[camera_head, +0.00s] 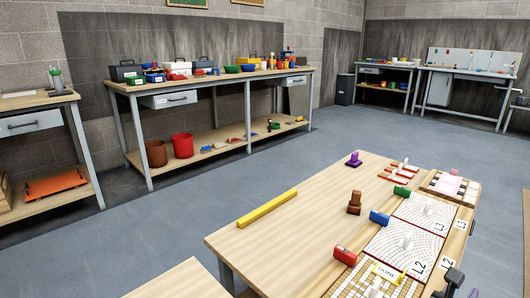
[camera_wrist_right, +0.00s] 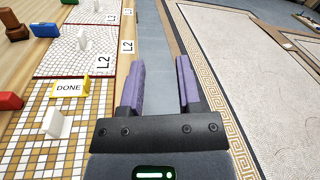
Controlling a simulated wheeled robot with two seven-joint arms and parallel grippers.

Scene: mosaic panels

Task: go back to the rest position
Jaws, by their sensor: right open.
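My right gripper (camera_head: 460,284) is at the bottom right of the head view, just off the right edge of the worktable (camera_head: 290,228). In the right wrist view, its two purple-lined fingers (camera_wrist_right: 161,84) are apart, with nothing between them. Beside it on the table lies a yellow and white mosaic panel (camera_head: 345,284) with a yellow DONE sign (camera_head: 386,273). The sign also shows in the right wrist view (camera_wrist_right: 69,88). My left gripper is not in view.
White mosaic panels (camera_head: 395,243) labelled L2 and L3 lie along the table's right side. Red (camera_head: 344,256), blue (camera_head: 379,217) and green (camera_head: 402,191) blocks stand beside them. A yellow bar (camera_head: 267,208) lies at the left edge. Patterned floor (camera_wrist_right: 205,90) lies right of the gripper.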

